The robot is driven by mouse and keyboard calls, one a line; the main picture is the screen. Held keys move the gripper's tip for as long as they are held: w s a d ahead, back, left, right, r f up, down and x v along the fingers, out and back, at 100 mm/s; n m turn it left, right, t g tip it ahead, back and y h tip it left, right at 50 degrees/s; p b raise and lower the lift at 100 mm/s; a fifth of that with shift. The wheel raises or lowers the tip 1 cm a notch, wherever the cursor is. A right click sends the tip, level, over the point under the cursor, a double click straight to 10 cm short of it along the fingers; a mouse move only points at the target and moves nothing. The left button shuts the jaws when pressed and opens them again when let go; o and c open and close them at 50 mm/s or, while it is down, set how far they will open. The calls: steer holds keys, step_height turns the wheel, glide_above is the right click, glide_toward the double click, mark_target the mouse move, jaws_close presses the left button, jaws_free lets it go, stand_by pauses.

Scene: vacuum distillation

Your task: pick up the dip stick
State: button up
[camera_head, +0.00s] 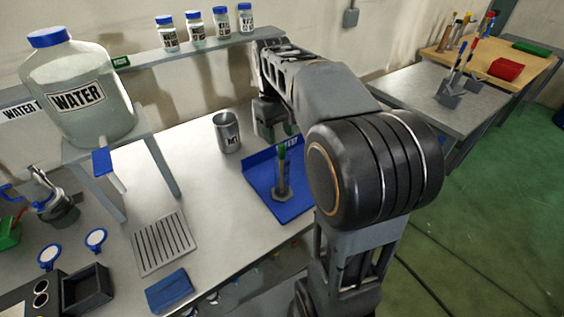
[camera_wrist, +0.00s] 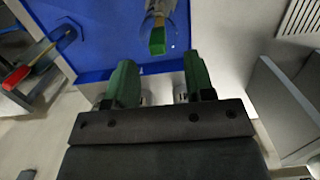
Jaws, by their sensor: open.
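A green-topped stick (camera_head: 282,151), which looks like the dip stick, stands upright in a small grey holder (camera_head: 283,191) on a blue tray (camera_head: 262,175). In the wrist view its green and yellow top (camera_wrist: 157,40) shows beyond my fingertips, near the middle. My gripper (camera_wrist: 160,78) has two green fingers spread apart with nothing between them. In the head view my gripper (camera_head: 277,120) is partly hidden by my arm, behind and left of the stick. The stick's lower part is hard to make out in the wrist view.
A metal mug (camera_head: 227,132) stands left of the tray. A water jug (camera_head: 80,85) sits on a stand at left. Labelled jars (camera_head: 194,28) line the back shelf. A grey side table (camera_head: 410,82) holds red- and blue-handled tools (camera_head: 455,72).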

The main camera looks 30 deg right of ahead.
mark_target(281, 144)
steer(key=shift+s+d+f, duration=0.1)
steer(key=shift+s+f, duration=0.15)
steer(key=shift+f, duration=0.85)
steer(key=shift+s+f, duration=0.2)
steer(key=shift+f, duration=0.9)
jaws_close()
